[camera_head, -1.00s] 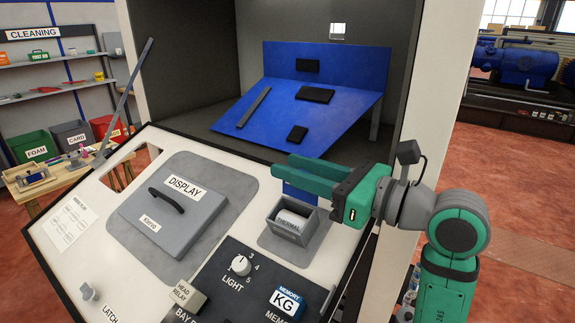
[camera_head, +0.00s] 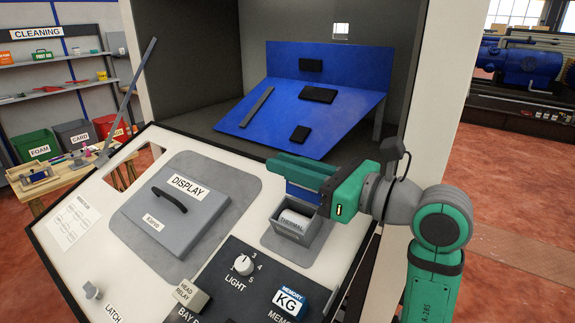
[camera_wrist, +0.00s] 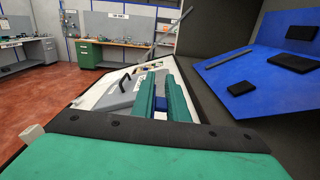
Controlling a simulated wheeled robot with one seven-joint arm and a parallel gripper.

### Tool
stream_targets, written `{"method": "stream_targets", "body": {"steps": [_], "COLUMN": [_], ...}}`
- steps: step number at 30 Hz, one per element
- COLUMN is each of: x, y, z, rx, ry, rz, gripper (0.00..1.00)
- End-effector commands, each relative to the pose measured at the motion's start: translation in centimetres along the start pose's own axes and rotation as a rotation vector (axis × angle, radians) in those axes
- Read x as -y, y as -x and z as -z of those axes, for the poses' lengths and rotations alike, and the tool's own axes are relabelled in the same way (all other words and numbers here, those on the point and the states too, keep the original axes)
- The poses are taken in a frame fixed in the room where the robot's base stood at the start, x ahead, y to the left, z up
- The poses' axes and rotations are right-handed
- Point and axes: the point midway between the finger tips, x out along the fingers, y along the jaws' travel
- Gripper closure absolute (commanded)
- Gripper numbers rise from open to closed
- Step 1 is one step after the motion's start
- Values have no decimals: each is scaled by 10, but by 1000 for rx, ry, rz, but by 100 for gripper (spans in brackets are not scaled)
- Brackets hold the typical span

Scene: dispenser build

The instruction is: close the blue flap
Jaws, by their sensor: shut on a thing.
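The blue flap (camera_head: 303,194) stands above the back of the grey thermal box (camera_head: 291,234), in which a white roll shows. My gripper (camera_head: 297,176) is at the flap's upper part, its green fingers shut on it. The fingers hide the flap's upper edge. In the wrist view, my gripper (camera_wrist: 161,95) shows two long green fingers with a strip of the blue flap (camera_wrist: 160,84) between them. The flap's exact tilt is hard to tell.
The white sloped panel carries the grey display lid (camera_head: 172,215), a light knob (camera_head: 244,264) and a memory key (camera_head: 288,301). A large blue plate (camera_head: 310,110) with black blocks leans inside the cabinet behind my gripper. The cabinet's white side post (camera_head: 440,100) is close to my arm.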

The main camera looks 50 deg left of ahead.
Motion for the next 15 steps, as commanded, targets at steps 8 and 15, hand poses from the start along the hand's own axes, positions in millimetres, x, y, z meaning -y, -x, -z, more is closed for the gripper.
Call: {"method": "stream_targets", "body": {"steps": [8,15], "x": [1,1], "y": [1,1], "z": [0,0], "rx": [0,-1], "ry": [7,23], "rz": [4,4], "gripper": [100,100]}}
